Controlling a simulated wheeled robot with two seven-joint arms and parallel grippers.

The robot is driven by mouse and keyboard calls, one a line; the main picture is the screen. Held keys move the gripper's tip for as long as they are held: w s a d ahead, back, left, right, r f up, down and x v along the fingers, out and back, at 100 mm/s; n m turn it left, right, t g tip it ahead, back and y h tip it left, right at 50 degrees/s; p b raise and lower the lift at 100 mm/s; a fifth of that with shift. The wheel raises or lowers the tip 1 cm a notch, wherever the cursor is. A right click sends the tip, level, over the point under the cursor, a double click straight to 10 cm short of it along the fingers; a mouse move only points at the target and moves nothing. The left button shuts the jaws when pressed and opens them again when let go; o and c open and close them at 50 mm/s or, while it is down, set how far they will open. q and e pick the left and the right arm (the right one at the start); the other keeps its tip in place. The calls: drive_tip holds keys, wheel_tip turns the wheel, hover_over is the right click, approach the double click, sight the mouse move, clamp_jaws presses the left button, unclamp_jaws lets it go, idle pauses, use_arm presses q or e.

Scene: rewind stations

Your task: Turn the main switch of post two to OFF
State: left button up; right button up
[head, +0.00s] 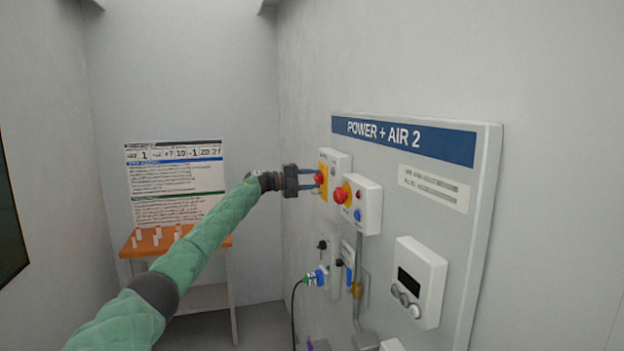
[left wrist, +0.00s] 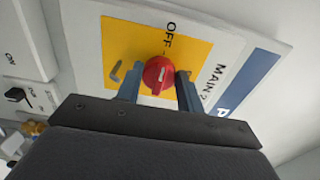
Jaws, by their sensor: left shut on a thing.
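The panel (head: 485,230) headed "POWER + AIR 2" stands on the right-hand wall. Its main switch has a red knob (head: 320,179) on a yellow plate (head: 323,167), at the panel's left edge. My left gripper (head: 313,181) is shut on the knob, one finger on each side. In the left wrist view the red knob (left wrist: 158,74) sits between the two blue-grey fingers (left wrist: 160,83), below the "OFF" lettering and beside "MAIN 2". A pale mark on the knob runs roughly up and down in that view; which end points cannot be told. My right gripper is not in view.
A box with a red mushroom button (head: 340,195) and a blue button (head: 357,215) sits close right of the switch. Below are a blue-green connector (head: 317,277) with a dark cable and a white display unit (head: 420,282). An orange-topped table (head: 148,247) stands at the back left.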

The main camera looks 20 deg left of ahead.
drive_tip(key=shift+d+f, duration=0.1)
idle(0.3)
use_arm(q)
drive_tip(key=o, duration=1)
drive_tip(key=shift+a, duration=0.1)
drive_tip(key=shift+f, duration=0.2)
drive_tip(key=shift+s, duration=0.1)
drive_tip(key=v, duration=0.7)
drive_tip(key=shift+s+a+r, duration=0.2)
drive_tip(key=shift+a+r, duration=0.1)
drive_tip(key=shift+a, duration=0.05)
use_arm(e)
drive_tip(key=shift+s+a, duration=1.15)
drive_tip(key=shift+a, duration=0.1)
